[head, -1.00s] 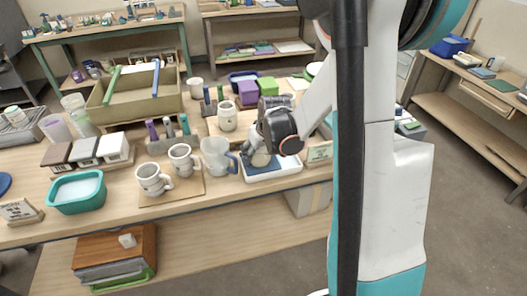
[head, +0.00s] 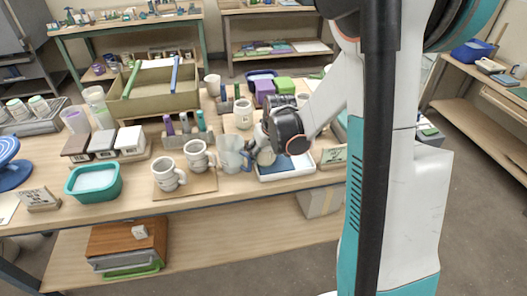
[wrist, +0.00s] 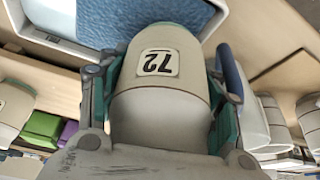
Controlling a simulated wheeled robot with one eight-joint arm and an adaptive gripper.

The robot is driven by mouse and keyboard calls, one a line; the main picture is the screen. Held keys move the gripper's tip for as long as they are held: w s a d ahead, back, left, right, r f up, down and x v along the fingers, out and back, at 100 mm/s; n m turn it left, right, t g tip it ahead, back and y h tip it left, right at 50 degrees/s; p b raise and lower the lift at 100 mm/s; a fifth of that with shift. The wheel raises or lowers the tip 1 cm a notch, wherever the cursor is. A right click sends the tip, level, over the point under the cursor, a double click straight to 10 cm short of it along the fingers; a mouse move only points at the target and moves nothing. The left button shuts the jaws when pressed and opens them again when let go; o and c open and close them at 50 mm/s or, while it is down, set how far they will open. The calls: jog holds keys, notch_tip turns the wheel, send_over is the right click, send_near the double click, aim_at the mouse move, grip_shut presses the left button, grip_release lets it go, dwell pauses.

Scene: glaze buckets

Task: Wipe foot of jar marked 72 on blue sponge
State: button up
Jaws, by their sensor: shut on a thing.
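The jar marked 72 (wrist: 158,85) is pale with a grey-beige band, and its label shows upside down in the wrist view. My gripper (wrist: 162,90) is shut on it, one finger on each side. In the head view the jar (head: 265,147) is partly hidden by my gripper (head: 270,140). The blue sponge (wrist: 105,18) lies in a white tray (wrist: 57,42) beyond the jar's far end. The sponge (head: 275,166) also shows below the jar in the head view. I cannot tell whether the foot touches the sponge.
A clear jug with a blue handle (head: 232,156) stands close left of the jar. Two white mugs (head: 183,167) sit on a board. A number stand (head: 333,157) is right of the tray.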

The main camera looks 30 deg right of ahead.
jog(key=shift+r+p, duration=2)
jog(key=shift+r, duration=1.15)
